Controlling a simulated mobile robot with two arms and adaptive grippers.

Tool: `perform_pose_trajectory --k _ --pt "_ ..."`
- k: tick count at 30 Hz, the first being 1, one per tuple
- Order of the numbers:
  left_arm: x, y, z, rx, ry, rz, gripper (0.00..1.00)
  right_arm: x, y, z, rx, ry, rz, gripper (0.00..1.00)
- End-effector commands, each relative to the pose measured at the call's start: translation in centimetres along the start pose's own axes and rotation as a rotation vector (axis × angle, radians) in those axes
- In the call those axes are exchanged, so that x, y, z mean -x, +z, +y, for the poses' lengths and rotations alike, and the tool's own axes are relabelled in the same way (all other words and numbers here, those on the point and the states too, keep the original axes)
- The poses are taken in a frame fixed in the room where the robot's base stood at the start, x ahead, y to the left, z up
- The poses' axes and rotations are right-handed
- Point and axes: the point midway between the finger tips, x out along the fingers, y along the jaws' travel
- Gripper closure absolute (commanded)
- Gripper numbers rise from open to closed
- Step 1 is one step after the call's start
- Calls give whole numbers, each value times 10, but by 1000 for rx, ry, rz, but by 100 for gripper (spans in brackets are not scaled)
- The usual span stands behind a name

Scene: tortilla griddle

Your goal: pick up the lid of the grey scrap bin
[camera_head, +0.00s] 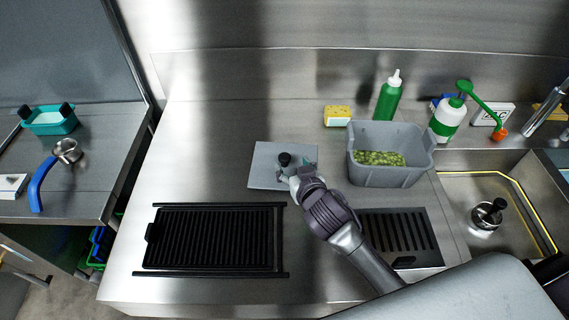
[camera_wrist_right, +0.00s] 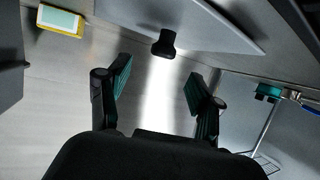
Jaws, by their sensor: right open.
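The lid (camera_head: 265,174) is a flat grey square with a black knob (camera_head: 285,158) on top. It lies on the steel counter to the left of the grey scrap bin (camera_head: 388,172), which stands uncovered with green scraps inside. My right gripper (camera_head: 293,176) is over the lid beside the knob and hides part of it. In the right wrist view the open fingers (camera_wrist_right: 157,86) are empty, and the lid (camera_wrist_right: 205,22) with its knob (camera_wrist_right: 164,43) shows beyond the fingertips, apart from them. My left gripper is out of view.
A ribbed black griddle (camera_head: 215,239) is at the front left and a dark slotted grate (camera_head: 400,234) at the front right. A sponge (camera_head: 338,116), a green bottle (camera_head: 389,98) and a white-green bottle (camera_head: 447,119) stand behind. The counter left of the lid is clear.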

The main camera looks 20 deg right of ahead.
Motion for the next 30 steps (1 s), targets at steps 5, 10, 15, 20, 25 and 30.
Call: perform_pose_trajectory --k 5,10,15,20,25,30 --pt "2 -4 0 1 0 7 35 -18 0 0 0 -1 0 35" --pt "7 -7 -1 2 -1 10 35 -31 0 -1 0 0 -1 35" --pt "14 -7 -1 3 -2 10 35 -56 4 -2 1 0 0 35" --pt "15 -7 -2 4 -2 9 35 -71 5 -3 1 -1 1 35" --pt "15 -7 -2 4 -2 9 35 -72 6 -3 0 -1 -1 35" --pt "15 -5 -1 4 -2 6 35 -72 6 -3 0 -1 0 51"
